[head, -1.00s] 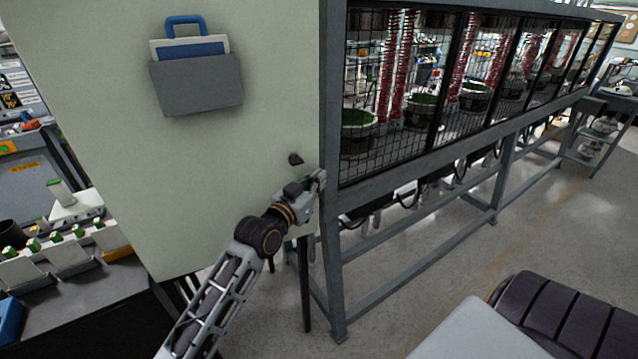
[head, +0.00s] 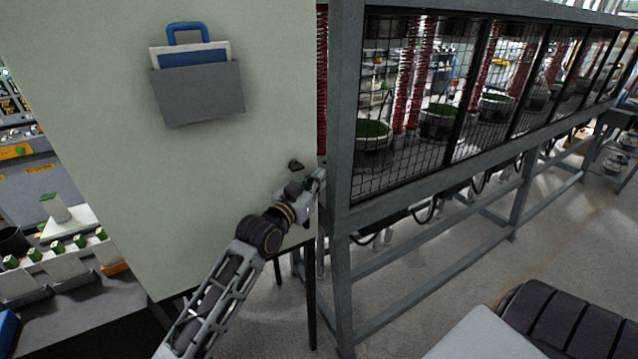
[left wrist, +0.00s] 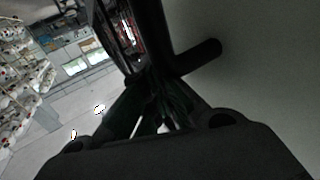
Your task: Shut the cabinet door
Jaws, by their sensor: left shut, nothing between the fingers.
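The cabinet door (head: 215,160) is a large pale green panel filling the left of the head view. A grey pocket (head: 199,90) holding papers and a blue clip is on its face. A small dark knob (head: 296,165) sits near its right edge. My left gripper (head: 316,182) is shut and empty at the door's right edge, just below the knob; whether it touches the door is unclear. In the left wrist view the pale door surface (left wrist: 270,60) fills the right, with a dark handle (left wrist: 200,58) sticking out. My right gripper is not seen.
The grey-framed cabinet with mesh panels (head: 400,120) runs to the right, with red coils and green-filled pots inside. A bench (head: 80,270) with small white blocks stands at the lower left.

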